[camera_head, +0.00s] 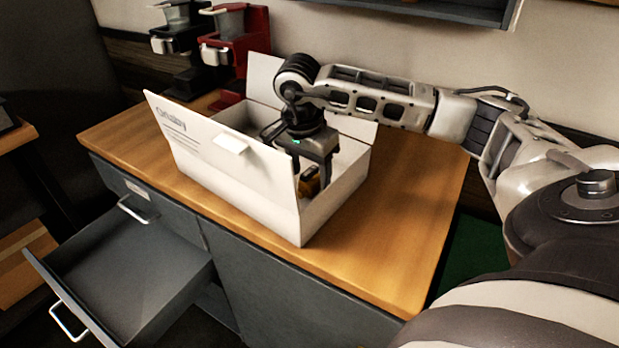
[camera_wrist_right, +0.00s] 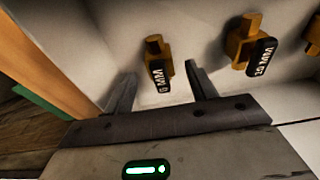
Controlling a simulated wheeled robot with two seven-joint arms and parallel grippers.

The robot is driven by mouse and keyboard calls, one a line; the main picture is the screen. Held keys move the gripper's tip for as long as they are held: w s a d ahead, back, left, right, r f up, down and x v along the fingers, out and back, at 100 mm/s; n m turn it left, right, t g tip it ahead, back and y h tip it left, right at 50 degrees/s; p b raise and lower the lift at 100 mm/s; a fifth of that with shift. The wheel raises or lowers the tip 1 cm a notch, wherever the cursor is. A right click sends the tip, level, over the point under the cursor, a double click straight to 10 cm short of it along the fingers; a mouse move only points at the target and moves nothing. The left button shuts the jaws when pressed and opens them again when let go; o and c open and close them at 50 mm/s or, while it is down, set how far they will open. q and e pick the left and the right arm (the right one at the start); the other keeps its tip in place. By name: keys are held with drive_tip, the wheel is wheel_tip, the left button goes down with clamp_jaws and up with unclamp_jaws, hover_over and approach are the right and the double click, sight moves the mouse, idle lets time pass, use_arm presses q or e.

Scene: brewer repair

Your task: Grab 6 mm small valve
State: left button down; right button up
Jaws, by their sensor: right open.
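Several small brass valves with black labels are inside the white box (camera_head: 225,165) on the wooden counter. In the right wrist view, the valve whose upside-down label seems to read 6 MM (camera_wrist_right: 158,72) is between the two fingertips of my right gripper (camera_wrist_right: 162,84). The fingers are open, with a gap on each side of it. In the head view, my right gripper (camera_head: 316,168) points down into the box, and a brass valve (camera_head: 309,184) shows by its fingers. My left gripper is not in view.
Another labelled valve (camera_wrist_right: 249,48) lies to the right, and one more is at the right edge (camera_wrist_right: 314,36). The box walls and raised flaps surround my gripper. A red brewer (camera_head: 240,45) stands behind. A drawer (camera_head: 130,275) is open below. The counter's right side is clear.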

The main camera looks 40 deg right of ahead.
drive_tip(key=shift+d+f, duration=0.2)
drive_tip(key=shift+f, duration=1.15)
drive_tip(key=shift+w, duration=0.1)
drive_tip(key=c, duration=1.2)
drive_tip(key=shift+o, duration=0.2)
drive_tip(key=shift+r, duration=0.1)
